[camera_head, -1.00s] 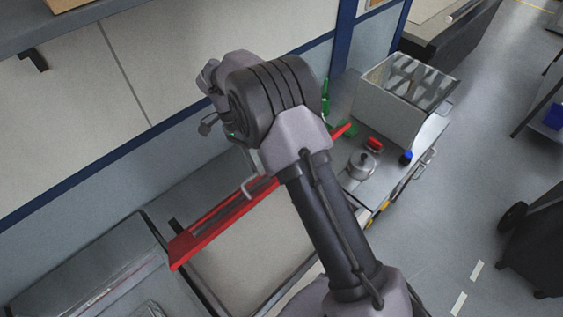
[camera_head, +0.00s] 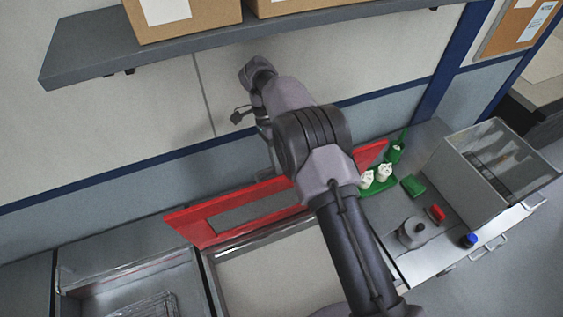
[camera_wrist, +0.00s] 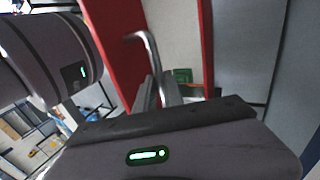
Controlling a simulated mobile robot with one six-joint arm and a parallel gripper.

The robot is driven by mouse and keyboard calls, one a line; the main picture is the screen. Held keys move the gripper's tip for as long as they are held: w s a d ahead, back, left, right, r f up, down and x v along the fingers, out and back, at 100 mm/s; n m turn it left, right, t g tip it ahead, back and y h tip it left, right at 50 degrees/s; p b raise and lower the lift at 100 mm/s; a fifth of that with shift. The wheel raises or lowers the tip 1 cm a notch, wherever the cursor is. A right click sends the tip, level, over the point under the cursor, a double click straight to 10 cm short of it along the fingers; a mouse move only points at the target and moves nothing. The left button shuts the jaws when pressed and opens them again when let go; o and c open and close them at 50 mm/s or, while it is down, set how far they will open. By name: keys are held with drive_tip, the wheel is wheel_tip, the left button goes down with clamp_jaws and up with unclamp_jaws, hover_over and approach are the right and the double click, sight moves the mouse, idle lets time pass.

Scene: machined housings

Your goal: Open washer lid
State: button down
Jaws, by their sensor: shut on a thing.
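The washer lid (camera_head: 190,224) is a red frame with a window. It stands raised and steeply tilted along the back of the washer (camera_head: 282,272), whose top opening shows below it. In the wrist view the red lid (camera_wrist: 122,50) rises beside a bent metal handle (camera_wrist: 151,50). My gripper (camera_wrist: 166,92) is shut on the lower part of this handle; the black and grey gripper body hides the fingers' base. In the head view my arm crosses in front of the lid, and the jaws and handle are hard to make out.
A shelf (camera_head: 95,55) with cardboard boxes (camera_head: 185,18) overhangs the back wall. A metal sink or basin (camera_head: 70,278) lies left. On the right counter are a green tray with white parts (camera_head: 383,173), a grey pot (camera_head: 412,233), a red item (camera_head: 435,213) and a clear-topped box (camera_head: 480,180).

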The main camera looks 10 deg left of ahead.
drive_tip(key=shift+s+f, duration=0.1)
drive_tip(key=shift+f, duration=0.05)
drive_tip(key=c, duration=1.8)
unclamp_jaws()
drive_tip(key=o, duration=0.3)
drive_tip(key=shift+o, duration=0.2)
drive_tip(key=shift+a, duration=0.2)
